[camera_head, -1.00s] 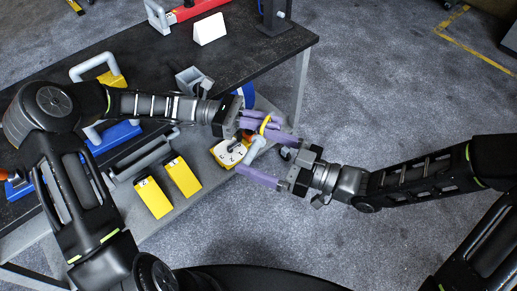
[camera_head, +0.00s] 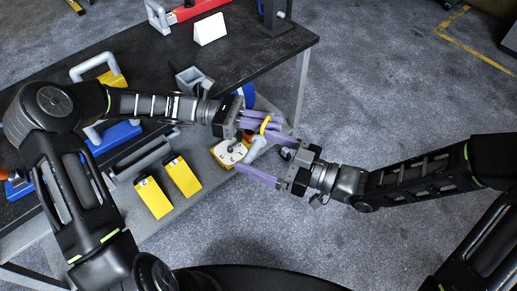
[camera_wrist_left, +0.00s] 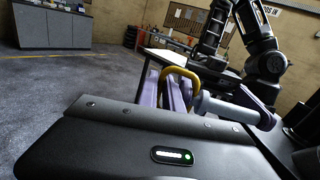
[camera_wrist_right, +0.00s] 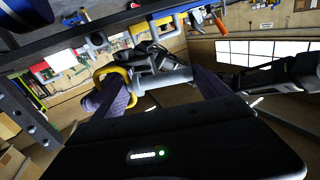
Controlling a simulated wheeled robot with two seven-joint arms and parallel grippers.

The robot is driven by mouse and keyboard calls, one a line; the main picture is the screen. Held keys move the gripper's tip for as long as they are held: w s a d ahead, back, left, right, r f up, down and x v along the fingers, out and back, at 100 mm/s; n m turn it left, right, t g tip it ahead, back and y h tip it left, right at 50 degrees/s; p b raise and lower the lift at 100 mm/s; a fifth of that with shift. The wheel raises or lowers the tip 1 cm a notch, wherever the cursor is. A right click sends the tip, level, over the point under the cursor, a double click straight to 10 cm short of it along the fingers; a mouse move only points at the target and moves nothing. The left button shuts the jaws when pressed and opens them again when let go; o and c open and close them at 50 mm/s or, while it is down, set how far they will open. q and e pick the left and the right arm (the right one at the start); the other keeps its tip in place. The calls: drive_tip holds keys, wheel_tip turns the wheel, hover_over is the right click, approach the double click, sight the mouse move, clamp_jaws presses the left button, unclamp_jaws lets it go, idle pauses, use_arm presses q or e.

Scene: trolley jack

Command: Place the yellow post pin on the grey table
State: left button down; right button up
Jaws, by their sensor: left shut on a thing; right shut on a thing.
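The yellow post pin (camera_head: 266,124) has a yellow loop handle and a grey shaft (camera_head: 256,147). It is held in the air between my two grippers. My left gripper (camera_head: 284,131), with purple fingers, is shut at the yellow loop. My right gripper (camera_head: 246,150) is shut at the grey shaft; the exact contacts are partly hidden. The loop shows in the left wrist view (camera_wrist_left: 180,75) and in the right wrist view (camera_wrist_right: 110,75), with the shaft beside it. The grey table (camera_head: 212,178) lies below and left of the grippers, lower than the black bench top.
Two yellow blocks (camera_head: 183,176) and a yellow-edged box with a white dial face (camera_head: 230,152) stand on the grey table. The black bench (camera_head: 255,60) carries a white folded card (camera_head: 209,28) and a grey open bracket (camera_head: 190,80). Open floor lies to the right.

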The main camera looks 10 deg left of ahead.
use_arm(q)
drive_tip(key=c, duration=1.4)
unclamp_jaws()
drive_tip(key=shift+c, duration=0.2)
drive_tip(key=shift+s, duration=0.1)
drive_tip(key=a, duration=0.7)
drive_tip(key=shift+w+a, duration=0.3)
drive_tip(key=shift+w, duration=0.15)
